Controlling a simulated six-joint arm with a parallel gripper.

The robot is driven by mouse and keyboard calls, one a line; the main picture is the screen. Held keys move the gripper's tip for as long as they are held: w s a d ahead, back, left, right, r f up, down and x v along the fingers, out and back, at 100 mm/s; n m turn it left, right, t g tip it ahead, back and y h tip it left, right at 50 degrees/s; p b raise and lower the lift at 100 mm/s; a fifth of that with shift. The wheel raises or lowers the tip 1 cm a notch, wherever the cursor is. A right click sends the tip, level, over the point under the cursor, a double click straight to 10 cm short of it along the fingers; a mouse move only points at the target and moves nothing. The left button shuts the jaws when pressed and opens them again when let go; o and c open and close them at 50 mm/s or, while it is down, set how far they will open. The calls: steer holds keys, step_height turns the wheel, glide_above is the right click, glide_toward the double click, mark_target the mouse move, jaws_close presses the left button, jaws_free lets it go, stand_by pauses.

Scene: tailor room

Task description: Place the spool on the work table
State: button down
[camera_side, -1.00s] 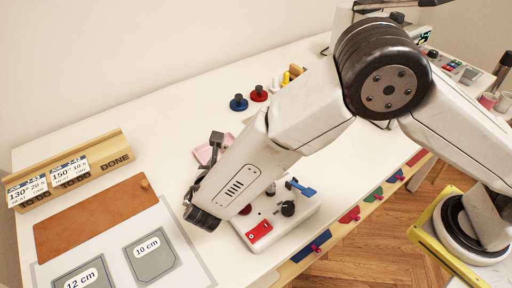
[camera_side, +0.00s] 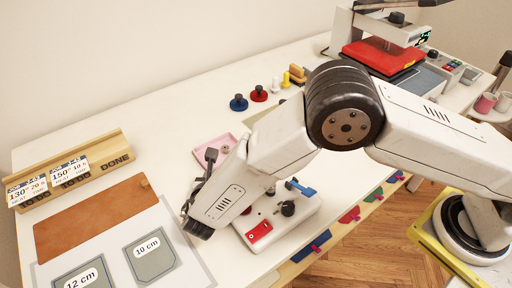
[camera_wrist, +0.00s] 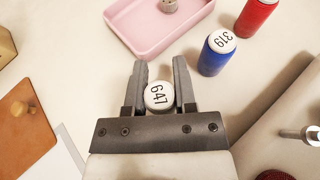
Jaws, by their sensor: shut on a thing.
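My gripper (camera_wrist: 161,76) is shut on a spool (camera_wrist: 158,96), seen in the wrist view with its round white end marked 647 between the two fingers. The spool's sides are mostly hidden, and I cannot tell whether it touches the table. The work table (camera_side: 165,128) is a long white top. A blue spool (camera_wrist: 211,58) marked 319 and a red spool (camera_wrist: 257,16) stand apart from my gripper, to its upper right in the wrist view.
A pink tray (camera_side: 201,157) holding a small grey thing lies behind my wrist; it shows in the wrist view (camera_wrist: 121,38). A white device with a red switch (camera_side: 259,231) stands to the right. A brown leather piece (camera_side: 85,222) lies left. Blue and red knobbed pieces stand farther back.

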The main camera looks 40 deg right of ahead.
steer(key=shift+f, duration=0.2)
steer(key=shift+c, duration=2.1)
jaws_free()
steer(key=shift+r, duration=0.1)
steer(key=shift+r, duration=0.1)
steer(key=v, duration=1.2)
